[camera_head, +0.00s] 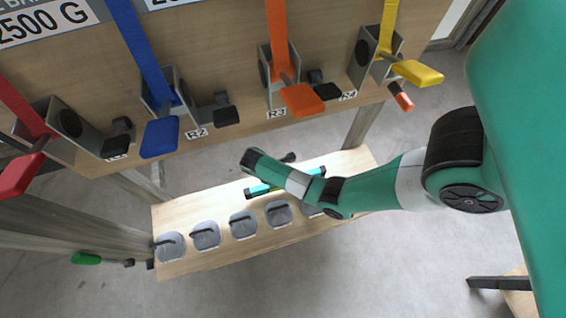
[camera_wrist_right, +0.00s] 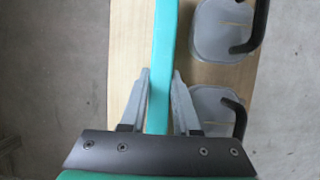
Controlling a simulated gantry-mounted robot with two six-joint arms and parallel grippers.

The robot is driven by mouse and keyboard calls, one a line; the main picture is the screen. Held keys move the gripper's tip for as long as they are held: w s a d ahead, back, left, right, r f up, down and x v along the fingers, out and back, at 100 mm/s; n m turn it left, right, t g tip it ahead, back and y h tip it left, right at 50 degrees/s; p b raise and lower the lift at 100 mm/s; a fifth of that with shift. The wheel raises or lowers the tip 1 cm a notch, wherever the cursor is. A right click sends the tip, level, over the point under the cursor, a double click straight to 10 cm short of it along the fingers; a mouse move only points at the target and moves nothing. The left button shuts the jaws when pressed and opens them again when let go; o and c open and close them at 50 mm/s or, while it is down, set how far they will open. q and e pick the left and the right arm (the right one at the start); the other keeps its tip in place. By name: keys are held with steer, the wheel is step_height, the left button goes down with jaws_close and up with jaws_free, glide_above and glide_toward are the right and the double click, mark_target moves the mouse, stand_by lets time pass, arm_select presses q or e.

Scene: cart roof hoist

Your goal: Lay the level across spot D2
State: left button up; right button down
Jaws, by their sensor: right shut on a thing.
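The level is a turquoise bar (camera_head: 258,190) above or on the low wooden bench in the head view; my right arm hides its middle. In the right wrist view the level (camera_wrist_right: 164,50) runs lengthwise between the fingers of my right gripper (camera_wrist_right: 160,78), which is shut on it. I cannot tell whether the level touches the bench. No D2 marking can be read in either view. My left gripper is not in view.
The low bench (camera_head: 218,207) carries several grey weights (camera_head: 243,224) with dark handles along its front edge, close beside the level. Above stands a wooden rack with red, blue (camera_head: 160,137), orange (camera_head: 302,100) and yellow (camera_head: 418,73) levers and straps. A green-handled tool (camera_head: 87,258) shows at left.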

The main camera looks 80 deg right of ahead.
step_height(320, 180, down, 4)
steer(key=b, duration=0.2)
steer(key=shift+b, duration=0.3)
steer(key=shift+r, duration=0.2)
steer(key=shift+f, duration=0.2)
steer(key=c, duration=0.6)
jaws_free()
steer(key=shift+c, duration=0.2)
steer(key=p+v, duration=0.6)
steer(key=v, duration=0.6)
steer(key=shift+r, duration=0.3)
steer(key=shift+o, duration=0.4)
steer(key=shift+f, duration=0.1)
